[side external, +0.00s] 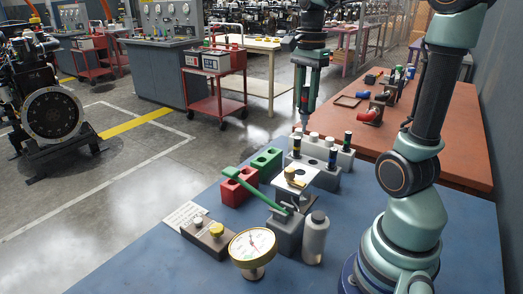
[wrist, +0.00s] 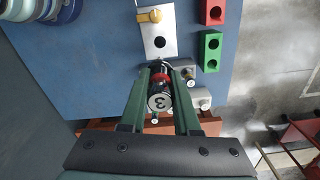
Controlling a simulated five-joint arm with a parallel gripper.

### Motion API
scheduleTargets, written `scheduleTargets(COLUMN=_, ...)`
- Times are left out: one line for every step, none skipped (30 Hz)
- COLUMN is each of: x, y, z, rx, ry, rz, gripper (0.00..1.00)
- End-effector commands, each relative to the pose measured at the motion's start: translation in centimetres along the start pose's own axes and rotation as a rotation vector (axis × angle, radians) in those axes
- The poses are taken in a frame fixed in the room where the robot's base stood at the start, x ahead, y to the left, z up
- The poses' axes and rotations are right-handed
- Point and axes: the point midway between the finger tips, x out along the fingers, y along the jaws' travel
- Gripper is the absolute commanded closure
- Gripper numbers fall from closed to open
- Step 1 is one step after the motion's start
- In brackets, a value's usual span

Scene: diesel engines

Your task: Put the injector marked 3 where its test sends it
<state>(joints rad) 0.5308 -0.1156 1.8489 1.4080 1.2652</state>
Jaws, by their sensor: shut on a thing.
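My gripper (wrist: 161,76) is shut on the injector marked 3 (wrist: 160,101), whose round end with the black 3 faces the wrist camera, with a red band below it. In the side external view my gripper (side external: 305,104) points down over the back of the grey rack (side external: 345,158), with the injector mostly hidden. Two dark-topped injectors (side external: 333,157) stand in the rack. The tester's white plate (side external: 320,180) has a hole in the wrist view. A dial gauge (side external: 252,243) and green lever (side external: 243,189) belong to the tester. A red block (side external: 232,192) and a green block (side external: 265,163) have holes.
A clear bottle (side external: 315,238) stands beside the tester. A brown box with a brass knob (side external: 206,238) and a white card (side external: 187,215) lie at the left. The blue table (side external: 130,262) is clear at front left. An orange bench (side external: 455,125) holds parts.

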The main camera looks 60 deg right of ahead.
Motion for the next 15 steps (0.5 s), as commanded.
scheduleTargets(x=-0.8, y=-0.1, z=0.0, rx=0.0, ry=0.001, rz=-0.003, gripper=1.0)
scheduleTargets(x=-1.1, y=-0.1, z=0.0, rx=0.0, ry=0.001, rz=-0.004, gripper=1.0)
scheduleTargets(x=-1.4, y=-0.1, z=0.0, rx=0.0, ry=0.001, rz=-0.002, gripper=1.0)
scheduleTargets(x=-1.6, y=-0.1, z=0.0, rx=0.0, ry=0.0, rz=-0.002, gripper=1.0)
scheduleTargets(x=-1.7, y=-0.3, z=0.1, rx=-0.001, ry=0.0, rz=-0.001, gripper=1.0)
scheduleTargets(x=-1.7, y=-0.5, z=0.1, rx=-0.002, ry=0.0, rz=0.0, gripper=1.0)
scheduleTargets(x=-1.6, y=-0.8, z=0.2, rx=-0.003, ry=0.0, rz=0.002, gripper=1.0)
scheduleTargets(x=-1.4, y=-1.2, z=0.4, rx=-0.003, ry=-0.001, rz=0.003, gripper=1.0)
scheduleTargets(x=-1.0, y=-1.8, z=0.6, rx=-0.003, ry=-0.001, rz=0.004, gripper=1.0)
scheduleTargets(x=-0.6, y=-2.4, z=0.8, rx=-0.004, ry=-0.001, rz=0.004, gripper=1.0)
scheduleTargets(x=-0.1, y=-3.1, z=1.1, rx=-0.006, ry=-0.002, rz=0.006, gripper=1.0)
scheduleTargets(x=0.6, y=-4.1, z=1.4, rx=-0.005, ry=-0.002, rz=0.006, gripper=1.0)
scheduleTargets(x=1.3, y=-4.8, z=1.8, rx=-0.006, ry=-0.002, rz=0.008, gripper=1.0)
scheduleTargets(x=1.9, y=-5.6, z=2.1, rx=-0.006, ry=-0.002, rz=0.007, gripper=1.0)
scheduleTargets(x=2.9, y=-6.6, z=2.7, rx=-0.007, ry=-0.002, rz=0.008, gripper=1.0)
